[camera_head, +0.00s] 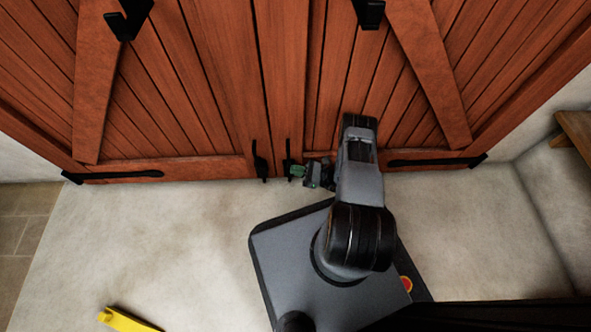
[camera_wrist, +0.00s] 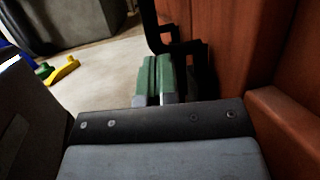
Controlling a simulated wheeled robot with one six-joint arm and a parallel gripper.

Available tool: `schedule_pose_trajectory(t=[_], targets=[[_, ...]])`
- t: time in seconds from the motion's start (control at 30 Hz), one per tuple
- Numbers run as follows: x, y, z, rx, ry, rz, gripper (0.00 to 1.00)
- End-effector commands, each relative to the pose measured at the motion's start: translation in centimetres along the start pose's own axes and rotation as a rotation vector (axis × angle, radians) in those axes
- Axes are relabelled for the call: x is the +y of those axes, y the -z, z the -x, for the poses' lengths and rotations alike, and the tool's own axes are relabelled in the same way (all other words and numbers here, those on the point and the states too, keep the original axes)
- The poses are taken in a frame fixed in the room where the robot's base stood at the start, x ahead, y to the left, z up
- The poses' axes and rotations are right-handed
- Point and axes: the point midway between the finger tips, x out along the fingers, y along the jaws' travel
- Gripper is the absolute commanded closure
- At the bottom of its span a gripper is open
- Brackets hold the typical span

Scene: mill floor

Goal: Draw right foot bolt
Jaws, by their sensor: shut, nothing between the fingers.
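The right foot bolt (camera_head: 288,158) is a black upright iron bar at the foot of the right door leaf (camera_head: 345,75), near the middle seam. My gripper (camera_head: 297,171) is low in front of the door, just right of this bolt, with its green fingertips very close to it. In the wrist view the green fingers (camera_wrist: 154,78) are together with nothing between them. Black bolt ironwork (camera_wrist: 199,65) stands just beyond and right of them. I cannot tell whether they touch it.
The left foot bolt (camera_head: 260,160) is close by on the left leaf (camera_head: 175,80). Black strap hinges (camera_head: 430,161) run along the door bottoms. A yellow object (camera_head: 130,320) lies on the pale floor at front left. A wooden piece (camera_head: 575,128) is at far right. Floor to the left is mostly clear.

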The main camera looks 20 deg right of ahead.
Motion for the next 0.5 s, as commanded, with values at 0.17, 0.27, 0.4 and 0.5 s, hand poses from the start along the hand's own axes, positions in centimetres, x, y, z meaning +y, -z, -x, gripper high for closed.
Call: schedule_pose_trajectory(t=[0.17, 0.27, 0.4, 0.5], targets=[[0.0, -0.1, 0.0, 0.000, -0.001, 0.000, 1.00], [0.0, -0.9, -0.3, 0.000, -0.001, 0.000, 1.00], [-0.1, -3.5, -1.1, -0.001, -0.002, 0.001, 1.00], [0.0, -5.3, -1.6, -0.002, -0.002, 0.001, 1.00]])
